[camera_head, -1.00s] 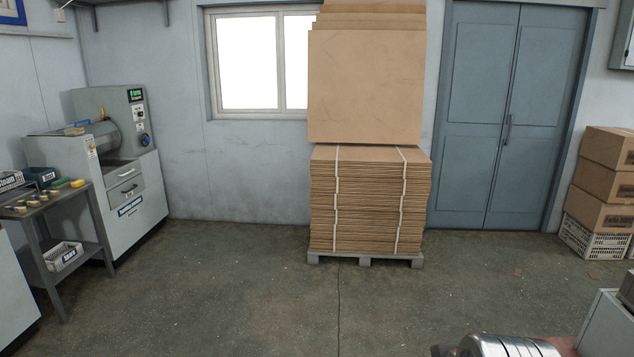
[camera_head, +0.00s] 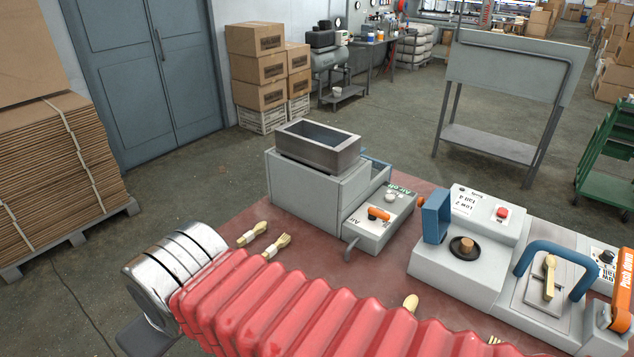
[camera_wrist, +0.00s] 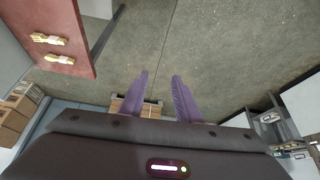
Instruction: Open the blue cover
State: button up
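In the head view a small blue cover (camera_head: 436,216) stands at the left edge of a grey control box (camera_head: 480,225) on the table. It rises beside a black round base with a wooden knob (camera_head: 466,245). I cannot tell how it is hinged. In the wrist view my gripper (camera_wrist: 160,74) has two purple fingers spread apart with nothing between them. It hangs over the floor, past the table's edge, away from the cover. The cover is not in the wrist view, and my fingers do not show in the head view.
Cardboard stacks (camera_head: 60,170) stand at left. The floor behind the table is mostly clear.

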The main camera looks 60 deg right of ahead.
aim_at(432, 217)
jog(key=shift+o, duration=1.1)
jog(key=shift+d, duration=0.2)
jog(key=d+f+m+g+h, duration=0.1)
jog(key=d+f+m+g, duration=0.15)
jog(key=d+f, duration=0.45)
jog(key=s+d+f+g+h, duration=0.2)
jog(key=s+d+f+g, duration=0.15)
jog(key=s+d, duration=0.4)
jog(key=s+d+f+g+h, duration=0.1)
jog(key=s+d+f+g, duration=0.3)
jog(key=d, duration=0.6)
jog(key=s+d+f+g+h, duration=0.25)
jog(key=s+d+g, duration=0.3)
jog(key=d, duration=0.35)
jog(key=s+d+g+h, duration=0.15)
jog(key=d+h, duration=0.35)
jog(key=d, duration=0.5)
jog(key=w+d+r+t+h, duration=0.2)
jog(key=w+d+r+h, duration=0.3)
jog(key=w+r, duration=0.1)
jog(key=shift+w+d+t+h, duration=0.25)
jog(key=shift+w+t+h, duration=0.05)
jog(key=shift+w+h, duration=0.1)
jog(key=shift+s+d, duration=0.1)
jog(key=x, duration=1.3)
jog(key=shift+d, duration=0.25)
